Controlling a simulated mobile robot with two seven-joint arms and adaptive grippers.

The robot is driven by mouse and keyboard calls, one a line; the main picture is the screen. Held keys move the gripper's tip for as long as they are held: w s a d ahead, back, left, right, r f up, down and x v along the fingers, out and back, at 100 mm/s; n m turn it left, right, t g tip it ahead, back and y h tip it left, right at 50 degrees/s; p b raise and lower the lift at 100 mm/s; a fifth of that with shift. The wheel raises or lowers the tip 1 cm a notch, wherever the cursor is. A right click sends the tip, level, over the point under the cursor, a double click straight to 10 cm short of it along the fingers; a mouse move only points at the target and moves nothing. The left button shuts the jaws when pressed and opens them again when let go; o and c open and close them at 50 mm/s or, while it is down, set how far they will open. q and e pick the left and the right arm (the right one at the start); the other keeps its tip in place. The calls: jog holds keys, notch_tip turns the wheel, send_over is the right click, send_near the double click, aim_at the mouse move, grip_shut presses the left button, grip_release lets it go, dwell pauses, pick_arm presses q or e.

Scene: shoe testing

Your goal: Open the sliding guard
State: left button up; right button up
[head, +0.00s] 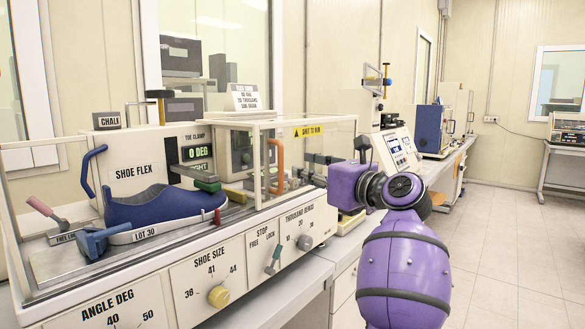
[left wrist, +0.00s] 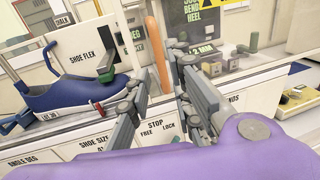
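The sliding guard (head: 232,140) is a clear panel in a cream frame along the front of the shoe flex machine. My right gripper is not in view.
A blue handle (head: 90,170) stands at the left. The front panel carries a yellow shoe size knob (head: 218,296) and a stop lever (head: 272,260). Floor is free at the right.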

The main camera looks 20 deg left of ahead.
pick_arm(q)
jog(key=shift+v, duration=1.15)
